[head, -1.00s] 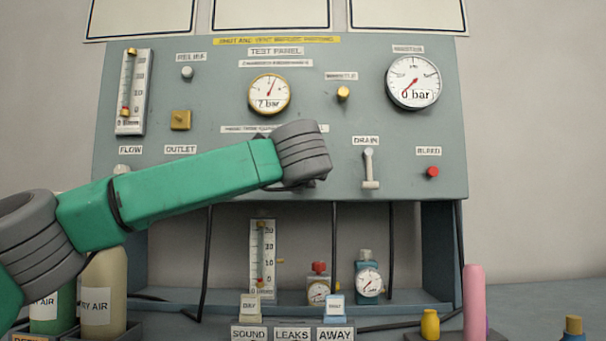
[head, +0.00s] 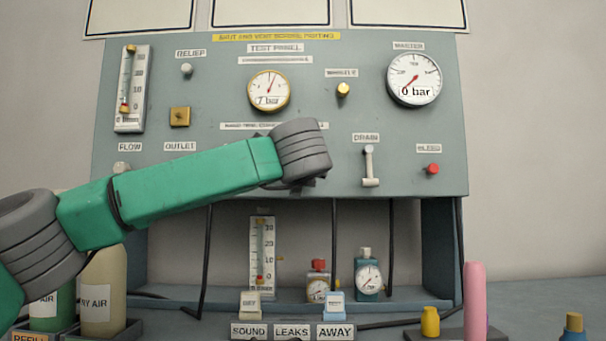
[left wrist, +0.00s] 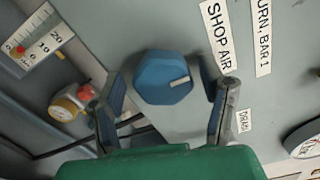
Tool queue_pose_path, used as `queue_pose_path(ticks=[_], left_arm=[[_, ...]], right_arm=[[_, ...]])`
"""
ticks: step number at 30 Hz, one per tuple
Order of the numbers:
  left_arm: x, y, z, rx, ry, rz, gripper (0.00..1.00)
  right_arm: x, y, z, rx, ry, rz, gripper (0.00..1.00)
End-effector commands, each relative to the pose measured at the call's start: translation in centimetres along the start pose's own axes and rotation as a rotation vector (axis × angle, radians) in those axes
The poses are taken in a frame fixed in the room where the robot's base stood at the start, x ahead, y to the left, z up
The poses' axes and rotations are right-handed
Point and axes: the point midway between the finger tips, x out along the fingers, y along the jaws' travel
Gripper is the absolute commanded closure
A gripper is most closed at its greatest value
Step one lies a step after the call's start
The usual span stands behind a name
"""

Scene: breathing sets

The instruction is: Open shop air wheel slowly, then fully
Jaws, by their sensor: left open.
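The shop air wheel (left wrist: 165,78) is a blue faceted knob with a pale mark in the left wrist view, beside the "SHOP AIR" label (left wrist: 218,38). My left gripper (left wrist: 168,100) is open, its two dark fingers standing on either side of the wheel; I cannot tell whether they touch it. In the head view my left arm (head: 195,185) reaches across the test panel (head: 420,150) and hides the wheel and the fingers. The yellow-rimmed gauge (head: 269,90) reads 7 bar and the master gauge (head: 414,79) reads 0 bar. My right gripper is not in view.
A drain lever (head: 369,165) and red bleed button (head: 432,169) are right of my arm. Below are a flow tube (head: 262,250), small gauges (head: 369,278) and hanging hoses. Bottles (head: 100,290) stand at lower left, a pink cylinder (head: 475,300) at lower right.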

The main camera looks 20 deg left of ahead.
Motion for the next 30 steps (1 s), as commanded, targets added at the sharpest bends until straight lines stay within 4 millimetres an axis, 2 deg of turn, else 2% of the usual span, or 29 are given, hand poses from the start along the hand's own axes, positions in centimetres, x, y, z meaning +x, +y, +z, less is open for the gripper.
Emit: queue_pose_path(ticks=[5, 18, 24, 30], left_arm=[[-1.5, -0.1, 0.0, -0.001, 0.002, -0.002, 0.36], [-10.1, 0.1, -0.1, 0.0, 0.002, 0.0, 0.36], [-11.6, 0.3, -0.1, 0.001, 0.001, 0.003, 0.36], [-11.8, 0.3, -0.1, 0.001, 0.0, 0.003, 0.36]], right_arm=[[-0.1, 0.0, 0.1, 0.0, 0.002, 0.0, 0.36], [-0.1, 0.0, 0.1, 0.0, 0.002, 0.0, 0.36], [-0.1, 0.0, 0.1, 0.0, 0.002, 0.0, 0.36], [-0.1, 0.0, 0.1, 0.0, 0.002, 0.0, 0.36]])
